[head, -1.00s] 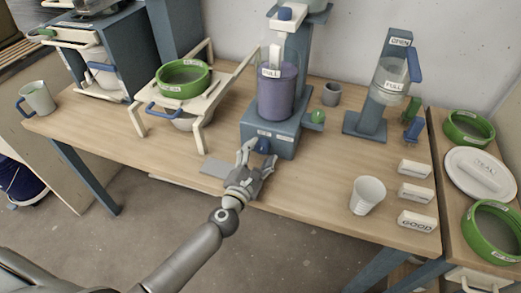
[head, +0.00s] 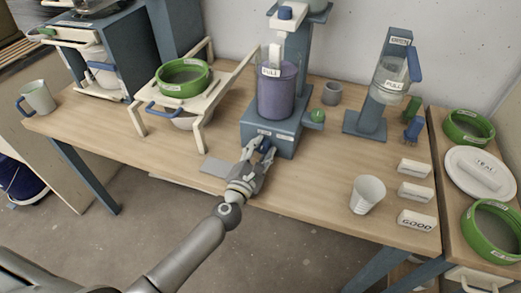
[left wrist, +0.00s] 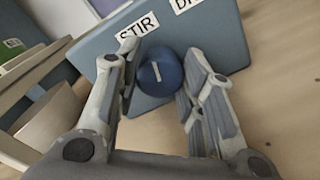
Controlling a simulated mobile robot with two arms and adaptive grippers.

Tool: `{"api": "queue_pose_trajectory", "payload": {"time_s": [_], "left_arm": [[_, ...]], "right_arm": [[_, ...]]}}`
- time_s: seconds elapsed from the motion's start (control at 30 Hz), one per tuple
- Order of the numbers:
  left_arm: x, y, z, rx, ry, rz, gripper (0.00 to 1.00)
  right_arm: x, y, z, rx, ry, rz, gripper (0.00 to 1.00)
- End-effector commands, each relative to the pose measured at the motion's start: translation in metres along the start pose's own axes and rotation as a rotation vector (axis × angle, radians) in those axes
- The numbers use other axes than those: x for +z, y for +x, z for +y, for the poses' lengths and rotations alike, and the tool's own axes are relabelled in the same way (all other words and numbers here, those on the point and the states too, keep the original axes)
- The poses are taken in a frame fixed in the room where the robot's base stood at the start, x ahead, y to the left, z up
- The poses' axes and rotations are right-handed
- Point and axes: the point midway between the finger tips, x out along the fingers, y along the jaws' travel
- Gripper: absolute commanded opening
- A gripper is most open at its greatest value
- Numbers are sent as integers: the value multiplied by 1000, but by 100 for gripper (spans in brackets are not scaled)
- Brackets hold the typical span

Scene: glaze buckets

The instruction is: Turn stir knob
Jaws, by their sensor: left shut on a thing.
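The stir knob (left wrist: 160,72) is a round blue knob with a white line on it, on the front of a blue-grey stirrer base (head: 283,137) below a "STIR" label (left wrist: 137,28). My left gripper (head: 261,149) is at the base's front, its two fingers on either side of the knob and shut on it. In the left wrist view the gripper (left wrist: 164,76) frames the knob; finger contact is hard to make out there. In the head view the fingers partly hide the knob. A clear container of purple liquid (head: 278,92) labelled "FULL" stands on the base. My right gripper is not in view.
A green knob (head: 317,115) sticks out at the base's right. A grey plate (head: 214,167) lies left of my gripper. A white cup (head: 367,195) and white labelled blocks (head: 414,193) stand to the right. A sieve stand (head: 150,104) is at the left.

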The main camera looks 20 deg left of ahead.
Motion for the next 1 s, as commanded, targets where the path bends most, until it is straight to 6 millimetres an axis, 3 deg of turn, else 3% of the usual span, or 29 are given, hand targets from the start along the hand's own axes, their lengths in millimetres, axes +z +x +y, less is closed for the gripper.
{"api": "queue_pose_trajectory", "payload": {"time_s": [0.37,1.0], "left_arm": [[2,0,1,-6,163,5,12],[1,0,-1,-21,760,21,12]], "right_arm": [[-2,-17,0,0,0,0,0],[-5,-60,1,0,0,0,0]]}}
